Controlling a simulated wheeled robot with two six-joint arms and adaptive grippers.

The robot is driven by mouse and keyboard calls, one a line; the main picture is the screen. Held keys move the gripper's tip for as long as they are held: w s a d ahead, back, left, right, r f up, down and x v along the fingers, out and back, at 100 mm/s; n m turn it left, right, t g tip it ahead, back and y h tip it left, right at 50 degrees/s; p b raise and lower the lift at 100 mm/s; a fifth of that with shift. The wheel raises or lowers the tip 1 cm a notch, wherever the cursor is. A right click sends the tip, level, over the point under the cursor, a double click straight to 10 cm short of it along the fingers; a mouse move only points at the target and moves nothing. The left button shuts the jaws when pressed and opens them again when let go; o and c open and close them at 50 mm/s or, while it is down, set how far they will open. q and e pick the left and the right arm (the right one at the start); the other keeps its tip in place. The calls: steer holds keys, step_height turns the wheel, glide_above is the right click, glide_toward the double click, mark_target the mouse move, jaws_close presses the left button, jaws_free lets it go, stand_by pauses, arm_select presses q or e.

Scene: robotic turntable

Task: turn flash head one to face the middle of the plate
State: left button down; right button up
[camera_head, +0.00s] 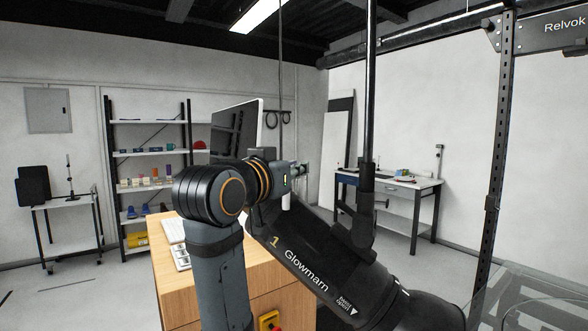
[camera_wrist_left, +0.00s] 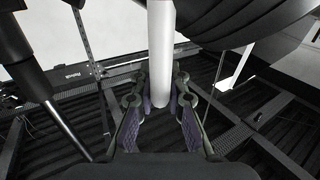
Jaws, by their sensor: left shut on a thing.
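Flash head one (camera_head: 318,262) is a long black body marked "1" and "Glowmarn". It hangs from a black pole (camera_head: 369,120) and slants down to the right, its wide end lowest. A white bar (camera_wrist_left: 161,55) runs between the fingers of my left gripper (camera_wrist_left: 160,108) in the left wrist view; the gripper is shut on it. In the head view my left gripper (camera_head: 301,172) is at the flash head's upper left end, partly hidden by my wrist. A clear, glass-like surface (camera_head: 545,300) shows at the lower right; I cannot tell if it is the plate.
A wooden desk (camera_head: 165,275) with a keyboard (camera_head: 173,230) and a monitor (camera_head: 238,130) stands behind my left arm. A dark perforated post (camera_head: 492,170) rises at the right. Shelves (camera_head: 150,152) and a workbench (camera_head: 395,182) stand farther back.

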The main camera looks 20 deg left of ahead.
arm_select(q)
steer(key=shift+s+f+n+y+b, duration=0.1)
steer(key=shift+s+n+y+b, duration=0.15)
steer(key=shift+y, duration=0.25)
steer(key=shift+s, duration=0.15)
steer(key=shift+s+f+n+y+b, duration=0.1)
steer(key=shift+s+n+y+b, duration=0.1)
steer(key=shift+n+y+b, duration=0.2)
steer(key=shift+s+y, duration=0.25)
steer(key=shift+y, duration=0.05)
